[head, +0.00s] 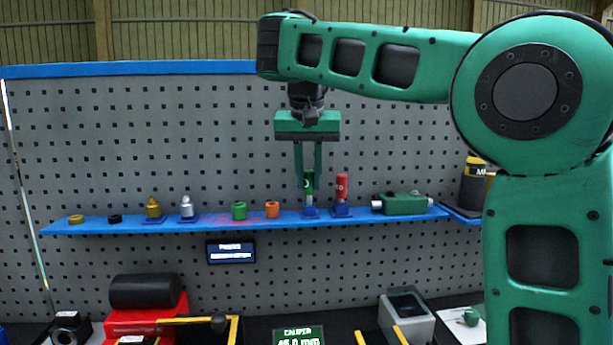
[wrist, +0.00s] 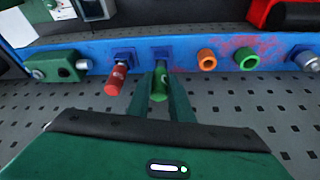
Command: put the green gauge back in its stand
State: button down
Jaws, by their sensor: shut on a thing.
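The green gauge (head: 309,184) is upright between the fingers of my gripper (head: 308,178), which is shut on it. It also shows between the fingers in the wrist view (wrist: 160,85). Its blue stand (head: 310,212) is directly below it on the shelf, and the stand also shows in the wrist view (wrist: 161,53). The gauge's lower end meets or nearly meets the stand; I cannot tell whether it is fully seated. The fingers partly hide the gauge.
A red gauge (head: 342,188) stands in a blue stand close on the right. An orange ring (head: 272,209) and a green ring (head: 239,211) sit to the left on the blue shelf (head: 345,221). A green device (head: 404,204) lies farther right. A pegboard rises behind.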

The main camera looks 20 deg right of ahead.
aim_at(311, 178)
jog(key=shift+f, duration=0.45)
jog(key=c, duration=1.5)
grip_release()
jog(key=shift+v, duration=2.4)
jog(key=shift+d, duration=0.25)
